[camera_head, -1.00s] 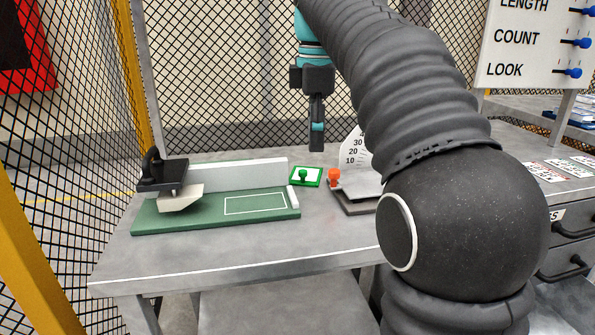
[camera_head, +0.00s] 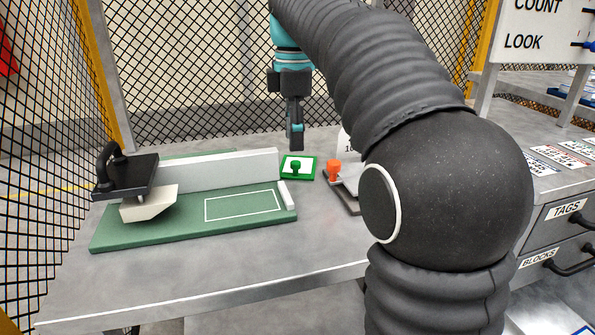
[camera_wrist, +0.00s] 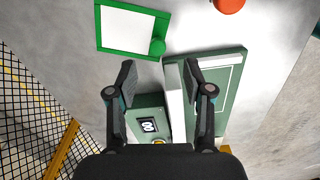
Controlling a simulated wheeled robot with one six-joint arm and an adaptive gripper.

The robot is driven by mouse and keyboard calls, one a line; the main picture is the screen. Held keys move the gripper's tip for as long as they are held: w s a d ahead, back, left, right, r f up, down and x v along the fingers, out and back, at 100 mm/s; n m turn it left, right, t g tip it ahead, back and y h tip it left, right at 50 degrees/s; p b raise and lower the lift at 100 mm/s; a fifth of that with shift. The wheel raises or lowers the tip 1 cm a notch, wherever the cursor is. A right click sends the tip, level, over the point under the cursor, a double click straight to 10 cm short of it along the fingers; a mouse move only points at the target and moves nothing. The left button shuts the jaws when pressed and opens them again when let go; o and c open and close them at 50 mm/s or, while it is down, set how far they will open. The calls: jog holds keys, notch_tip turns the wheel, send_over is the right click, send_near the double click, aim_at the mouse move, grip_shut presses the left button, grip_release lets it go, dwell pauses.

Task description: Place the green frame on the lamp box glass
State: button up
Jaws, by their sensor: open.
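The green frame (camera_head: 309,168) surrounds a white panel and has a green knob on it. It lies on the grey bench, right of the white fence. In the wrist view the green frame (camera_wrist: 99,30) is at the top left, with its knob at its lower right corner. My gripper (camera_head: 296,146) hangs above the bench near the frame, pointing down. In the wrist view my gripper (camera_wrist: 160,76) has its two fingers wide apart with nothing between them, and the frame is beyond the fingertips. I cannot identify the lamp box glass with certainty.
A green board (camera_head: 150,234) with a white outline, a white fence (camera_head: 230,168) and a black-handled tool (camera_head: 128,175) fills the left bench. A green box with a display (camera_wrist: 135,110) is behind the fence. An orange knob (camera_head: 333,169) stands right of the frame.

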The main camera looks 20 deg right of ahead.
aim_at(295, 162)
jog(key=shift+w+d+f+b, duration=0.1)
jog(key=shift+f+b, duration=0.55)
jog(key=shift+f, duration=2.8)
grip_shut()
